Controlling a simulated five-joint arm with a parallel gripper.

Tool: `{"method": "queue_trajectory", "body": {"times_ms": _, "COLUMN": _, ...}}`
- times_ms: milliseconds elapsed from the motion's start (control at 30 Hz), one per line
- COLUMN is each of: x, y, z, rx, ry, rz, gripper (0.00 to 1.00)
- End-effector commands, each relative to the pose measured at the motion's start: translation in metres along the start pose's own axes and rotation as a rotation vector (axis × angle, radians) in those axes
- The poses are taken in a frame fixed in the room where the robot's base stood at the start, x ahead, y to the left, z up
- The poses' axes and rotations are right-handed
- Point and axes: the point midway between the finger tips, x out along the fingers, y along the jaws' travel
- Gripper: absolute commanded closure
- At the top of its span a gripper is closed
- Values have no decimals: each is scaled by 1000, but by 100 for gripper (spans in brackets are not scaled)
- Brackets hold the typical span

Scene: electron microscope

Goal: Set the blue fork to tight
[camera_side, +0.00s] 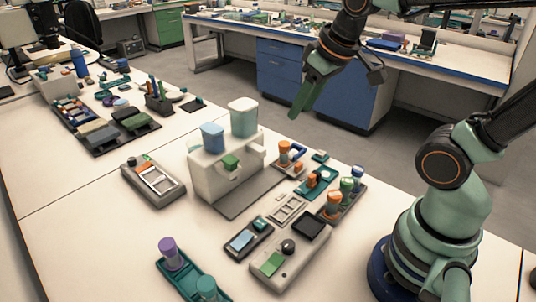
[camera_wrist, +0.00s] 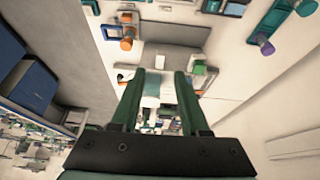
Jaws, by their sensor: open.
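A small blue, curved, fork-like piece (camera_side: 298,151) shows in the side view, close beside an orange-capped post (camera_side: 284,152) at the right of the white microscope body (camera_side: 220,165). It is too small to tell its setting or any tight mark. My gripper (camera_side: 303,98) hangs high above and behind the bench, well apart from the piece. In the wrist view my gripper (camera_wrist: 157,78) has its two green fingers apart, with nothing held between them. I cannot pick out the blue fork for certain in the wrist view.
Orange, green and blue capped pieces (camera_side: 345,190) crowd a rack right of the microscope. A blue canister (camera_side: 212,137) and a pale green one (camera_side: 243,118) stand on top of it. A control box (camera_side: 290,255) and a purple-capped piece (camera_side: 170,253) are in front.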

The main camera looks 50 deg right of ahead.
Motion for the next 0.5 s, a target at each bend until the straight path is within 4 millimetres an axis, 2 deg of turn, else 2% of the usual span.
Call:
{"method": "queue_trajectory", "body": {"times_ms": 200, "x": -3, "y": -10, "z": 12, "rx": 2, "ry": 39, "rz": -13, "gripper": 55}}
{"method": "queue_trajectory", "body": {"times_ms": 500, "x": -3, "y": -13, "z": 16, "rx": 4, "ry": 49, "rz": -17, "gripper": 55}}
